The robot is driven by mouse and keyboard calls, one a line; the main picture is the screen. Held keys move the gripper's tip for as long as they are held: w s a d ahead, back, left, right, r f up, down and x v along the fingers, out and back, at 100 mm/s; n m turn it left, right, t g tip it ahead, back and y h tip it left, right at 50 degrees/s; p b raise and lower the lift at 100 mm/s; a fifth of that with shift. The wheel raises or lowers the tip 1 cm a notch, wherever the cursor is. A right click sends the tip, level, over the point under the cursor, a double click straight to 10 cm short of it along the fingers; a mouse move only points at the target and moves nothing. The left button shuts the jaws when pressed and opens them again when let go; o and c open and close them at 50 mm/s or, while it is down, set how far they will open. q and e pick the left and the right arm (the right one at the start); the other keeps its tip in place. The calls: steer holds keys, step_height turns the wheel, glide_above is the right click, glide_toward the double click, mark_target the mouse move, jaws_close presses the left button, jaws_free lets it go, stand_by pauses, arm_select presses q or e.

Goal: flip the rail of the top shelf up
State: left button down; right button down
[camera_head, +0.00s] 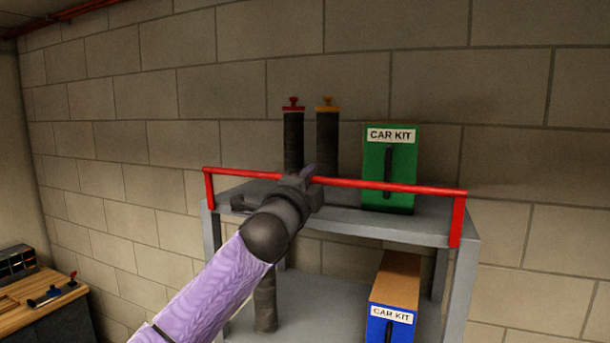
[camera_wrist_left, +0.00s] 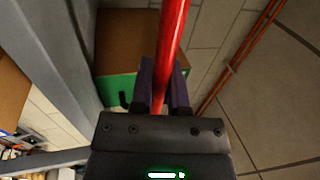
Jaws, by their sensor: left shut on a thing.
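The red rail (camera_head: 390,186) runs along the front of the grey top shelf (camera_head: 375,226), raised above its edge on red end posts. My left gripper (camera_head: 306,176) is shut on the rail near its middle. In the left wrist view the rail (camera_wrist_left: 174,40) passes between the fingers of the left gripper (camera_wrist_left: 163,88). The gripper hides a short stretch of the rail and part of the shelf's edge. My right gripper is not in view.
A green car kit box (camera_head: 403,160) and two dark cylinders, one red-topped (camera_head: 293,140) and one orange-topped (camera_head: 327,142), stand on the top shelf behind the rail. A blue car kit box (camera_head: 391,322) is on the shelf below. A wooden workbench (camera_head: 40,292) is at lower left.

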arm_select(q)
steer(key=shift+w+f+g, duration=0.1)
steer(key=shift+w+g, duration=0.1)
steer(key=shift+g, duration=0.1)
stand_by(0.4)
steer(key=c, duration=0.6)
jaws_free()
steer(key=shift+d, duration=0.1)
steer(key=shift+s+f+b, duration=0.1)
steer(key=shift+s+b, duration=0.2)
steer(key=b+v, duration=0.5)
steer(key=v, duration=0.4)
steer(key=shift+s, duration=0.15)
